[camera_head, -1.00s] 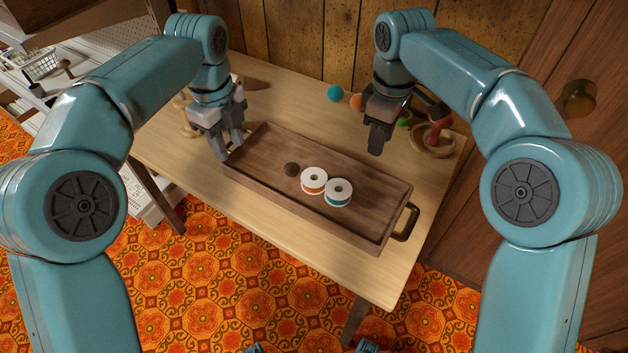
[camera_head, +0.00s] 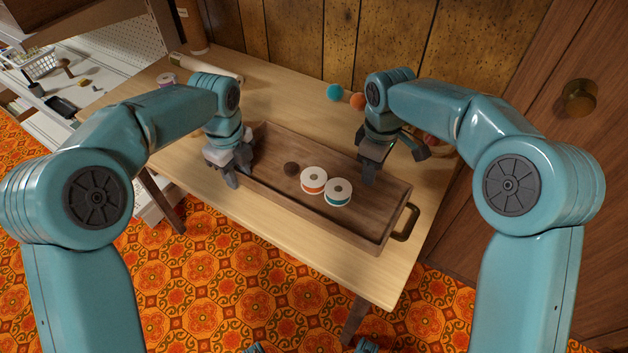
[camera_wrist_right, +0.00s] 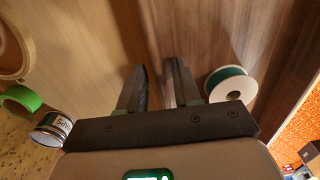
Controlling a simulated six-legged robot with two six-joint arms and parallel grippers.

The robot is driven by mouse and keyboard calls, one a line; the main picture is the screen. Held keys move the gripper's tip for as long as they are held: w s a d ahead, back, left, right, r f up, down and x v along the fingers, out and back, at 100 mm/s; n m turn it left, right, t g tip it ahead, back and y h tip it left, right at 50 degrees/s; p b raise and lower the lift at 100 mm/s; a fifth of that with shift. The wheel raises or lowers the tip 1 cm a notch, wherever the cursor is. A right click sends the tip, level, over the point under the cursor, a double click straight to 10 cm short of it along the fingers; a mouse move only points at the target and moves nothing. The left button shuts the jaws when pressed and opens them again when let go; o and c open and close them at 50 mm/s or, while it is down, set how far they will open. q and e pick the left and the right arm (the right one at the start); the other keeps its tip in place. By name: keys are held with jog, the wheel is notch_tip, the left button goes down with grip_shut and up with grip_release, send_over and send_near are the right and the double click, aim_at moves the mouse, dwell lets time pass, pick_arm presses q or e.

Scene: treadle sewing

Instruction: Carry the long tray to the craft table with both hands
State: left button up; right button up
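The long wooden tray (camera_head: 290,205) lies on the light wooden table (camera_head: 185,180). My left gripper (camera_head: 237,172) points down at that left end, fingers apart. My right gripper (camera_head: 385,165) is low by the tray's far long wall. In the right wrist view its fingers (camera_wrist_right: 158,88) are apart, with the tray wall near them; contact cannot be told.
A green ring (camera_wrist_right: 20,98) and a small tin (camera_wrist_right: 52,128) show in the right wrist view. A shelf with a white basket (camera_head: 40,64) stands left; a wooden door is right.

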pick_arm(q)
grip_shut()
pick_arm(e)
grip_shut()
pick_arm(q)
jog(key=shift+r, duration=0.15)
pick_arm(e)
jog(key=shift+r, duration=0.2)
